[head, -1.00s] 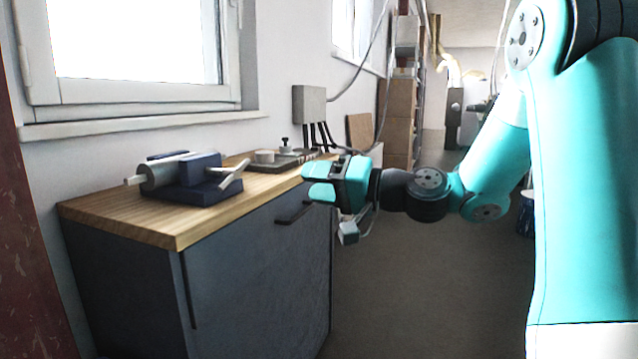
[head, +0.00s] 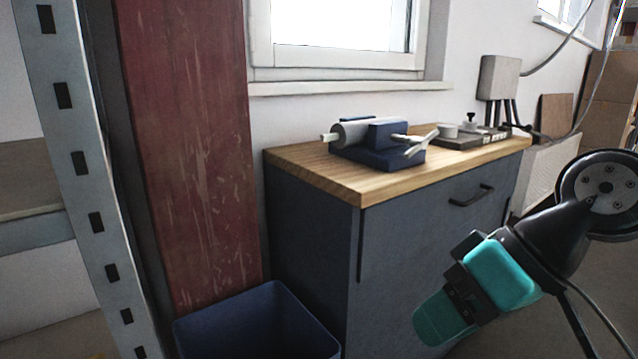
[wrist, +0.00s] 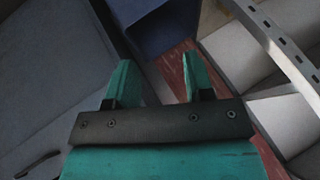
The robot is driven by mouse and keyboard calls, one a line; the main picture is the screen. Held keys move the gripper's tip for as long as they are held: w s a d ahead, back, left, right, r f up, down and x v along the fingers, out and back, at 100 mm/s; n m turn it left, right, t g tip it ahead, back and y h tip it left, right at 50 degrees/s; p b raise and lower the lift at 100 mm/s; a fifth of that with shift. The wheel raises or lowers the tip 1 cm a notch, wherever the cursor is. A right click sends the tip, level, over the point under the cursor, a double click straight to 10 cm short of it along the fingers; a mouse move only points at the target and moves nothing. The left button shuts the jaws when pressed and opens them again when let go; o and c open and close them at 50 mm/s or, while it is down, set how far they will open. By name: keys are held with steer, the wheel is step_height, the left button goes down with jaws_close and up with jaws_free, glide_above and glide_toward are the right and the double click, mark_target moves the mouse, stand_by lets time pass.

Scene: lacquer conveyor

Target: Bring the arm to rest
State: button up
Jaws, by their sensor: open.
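My gripper (head: 440,325) is in front of the cabinet in the head view, low at the right and angled down to the left. In the wrist view my gripper (wrist: 160,82) shows two teal fingers spread apart with nothing between them. It is open and empty. The fingers point toward the floor area with the blue bin (wrist: 166,22) and the dark red post (wrist: 188,72).
The grey cabinet (head: 310,220) has a wooden top (head: 340,182) carrying a blue device (head: 378,157) and a small tray of parts (head: 460,141). The blue bin (head: 255,325) stands on the floor beside the red post (head: 190,150) and a metal shelf upright (head: 85,190).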

steer(key=s+d+n+g+h+p, duration=0.1)
steer(key=s+d+g+h, duration=0.15)
steer(key=s, duration=0.45)
step_height(320, 180, up, 31)
steer(key=p, duration=3.1)
steer(key=shift+w+a+t, duration=0.4)
steer(key=shift+a+t, duration=0.05)
